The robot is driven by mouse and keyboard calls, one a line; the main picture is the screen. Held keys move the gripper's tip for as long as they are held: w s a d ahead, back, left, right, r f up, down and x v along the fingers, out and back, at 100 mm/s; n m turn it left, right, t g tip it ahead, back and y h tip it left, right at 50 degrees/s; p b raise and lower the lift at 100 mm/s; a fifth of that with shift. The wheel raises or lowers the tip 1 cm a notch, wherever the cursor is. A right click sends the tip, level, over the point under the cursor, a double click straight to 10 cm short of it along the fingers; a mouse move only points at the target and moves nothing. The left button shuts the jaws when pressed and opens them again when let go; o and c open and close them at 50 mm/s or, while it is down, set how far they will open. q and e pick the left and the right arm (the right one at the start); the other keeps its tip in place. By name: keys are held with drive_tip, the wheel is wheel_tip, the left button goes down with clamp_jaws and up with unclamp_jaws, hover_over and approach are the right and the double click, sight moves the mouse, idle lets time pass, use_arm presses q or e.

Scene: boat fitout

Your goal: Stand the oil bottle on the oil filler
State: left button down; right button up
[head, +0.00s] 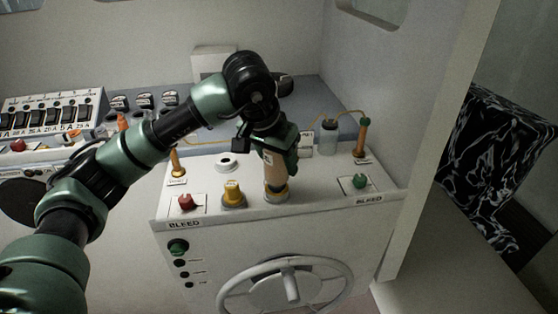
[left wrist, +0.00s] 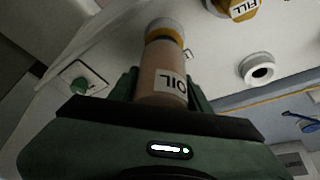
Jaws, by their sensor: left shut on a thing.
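The oil bottle (head: 274,174) is a tan cylinder, upright or nearly so, labelled OIL in the left wrist view (left wrist: 158,82). My left gripper (head: 277,155) is shut on its upper part from above and behind. The bottle's lower end meets a yellow-banded collar (head: 277,193) on the white console top, which also shows in the left wrist view (left wrist: 165,32). This looks like the oil filler, but I cannot tell whether the bottle rests on it or is just above. A yellow cap (head: 233,192) marked FILL stands to its left. My right gripper is not in view.
On the console top (head: 318,190) stand a white ring with a dark hole (head: 227,161), a red knob (head: 186,202), a green knob (head: 359,181) and a clear jar (head: 328,138). A steering wheel (head: 288,283) is on the front. A switch panel (head: 50,115) is at left.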

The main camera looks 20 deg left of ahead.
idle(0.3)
use_arm(q)
drive_tip(key=c, duration=0.6)
unclamp_jaws()
drive_tip(key=shift+f, duration=0.1)
drive_tip(key=shift+s+r+b, duration=0.15)
drive_tip(key=shift+r+b, duration=0.15)
drive_tip(key=shift+r, duration=0.15)
drive_tip(key=b+v, duration=0.1)
drive_tip(key=v, duration=0.4)
drive_tip(key=shift+s+r+b, duration=0.15)
drive_tip(key=shift+r+b, duration=0.1)
drive_tip(key=shift+b, duration=0.05)
drive_tip(key=shift+s+a+r, duration=0.1)
drive_tip(key=shift+s+r, duration=0.15)
drive_tip(key=shift+r, duration=0.4)
